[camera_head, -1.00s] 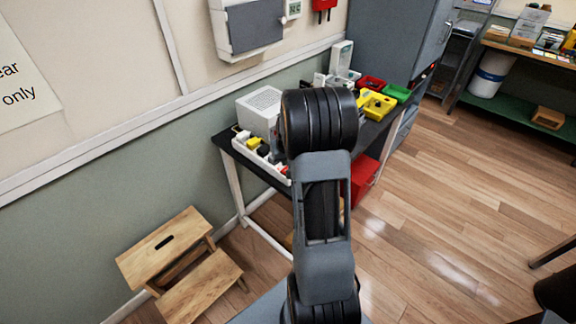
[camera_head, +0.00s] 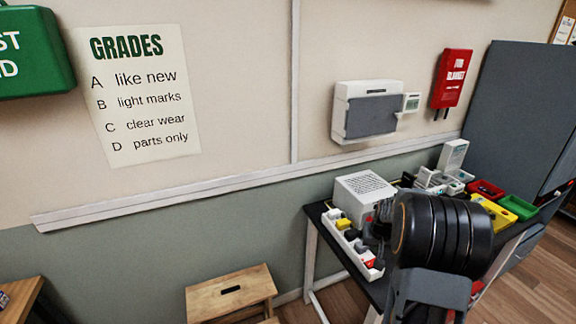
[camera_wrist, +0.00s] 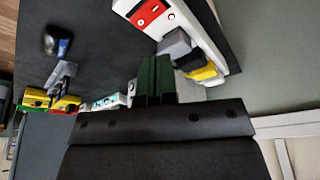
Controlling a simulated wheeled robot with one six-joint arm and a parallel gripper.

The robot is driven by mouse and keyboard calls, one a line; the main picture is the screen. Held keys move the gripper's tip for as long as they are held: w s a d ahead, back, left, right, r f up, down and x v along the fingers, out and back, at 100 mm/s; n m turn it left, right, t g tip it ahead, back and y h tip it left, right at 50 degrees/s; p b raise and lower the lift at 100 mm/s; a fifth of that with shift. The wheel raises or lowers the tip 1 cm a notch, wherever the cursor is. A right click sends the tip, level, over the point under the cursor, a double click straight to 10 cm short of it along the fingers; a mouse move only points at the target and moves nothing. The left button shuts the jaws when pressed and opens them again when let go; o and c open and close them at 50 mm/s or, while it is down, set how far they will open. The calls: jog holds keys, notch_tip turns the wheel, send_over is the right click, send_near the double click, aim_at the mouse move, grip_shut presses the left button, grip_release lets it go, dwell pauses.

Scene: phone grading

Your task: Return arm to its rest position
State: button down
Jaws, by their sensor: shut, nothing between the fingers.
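My gripper (camera_wrist: 156,80) shows in the wrist view as two dark green fingers side by side, shut with nothing between them. It is over or beside the black-topped table (camera_wrist: 100,30), close to a white power strip (camera_wrist: 198,22) with a red switch and grey, black and yellow plugs. In the head view my arm's black joint stands in front of the table (camera_head: 318,214) at the lower right and hides most of the gripper. The power strip (camera_head: 338,228) lies along the table's left end there.
A white vented box (camera_head: 364,190) stands behind the strip. Red (camera_head: 487,188), green (camera_head: 519,206) and yellow (camera_head: 494,212) trays sit farther right. A wooden step stool (camera_head: 230,292) stands left of the table. A grey cabinet (camera_head: 520,110) rises behind.

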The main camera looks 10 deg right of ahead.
jog(key=s+a+r+n, duration=0.1)
jog(key=s+a+r, duration=0.3)
jog(key=a, duration=0.3)
jog(key=s+a+r+n, duration=0.1)
jog(key=s+a+r, duration=0.3)
jog(key=s+a, duration=0.3)
jog(key=s+a+r+n+t+y, duration=0.1)
jog(key=s+a+r+n, duration=0.1)
jog(key=s+a+r, duration=0.3)
jog(key=s+a, duration=0.1)
jog(key=a, duration=0.3)
jog(key=shift+s, duration=0.2)
jog(key=shift+d+r, duration=0.1)
